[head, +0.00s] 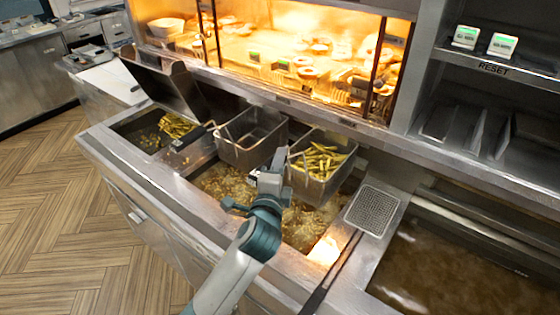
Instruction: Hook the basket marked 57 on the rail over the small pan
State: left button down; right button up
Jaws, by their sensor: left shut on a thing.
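My left gripper (271,168) is shut over the middle pan, at the front left of a steel basket holding fries (323,187). What it grips is small and partly hidden by the gripper; it appears to be this basket's handle. This basket is above the oil, near the back. An empty steel basket (247,153) hangs to its left, also above the oil. A third basket with fries (176,125) is low in the small pan (125,127) at the left. I cannot read the number 57 on any basket. My right gripper is out of view.
The middle pan's oil (222,184) bubbles. A raised lid (168,83) stands behind the small pan. A perforated plate (372,210) lies right of the middle pan. A wide oil pan (465,280) is at the right. A lit food display (285,45) stands behind.

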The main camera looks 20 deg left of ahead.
pick_arm(q)
jog(key=shift+f, duration=0.1)
dwell(0.3)
jog(key=c, duration=1.5)
grip_release()
jog(key=shift+c, duration=0.2)
jog(key=shift+f, duration=0.1)
jog(key=s+d+b, duration=0.1)
jog(key=s+d, duration=0.1)
jog(key=s, duration=1.5)
jog(key=shift+s+r, duration=0.2)
jog(key=shift+r, duration=0.1)
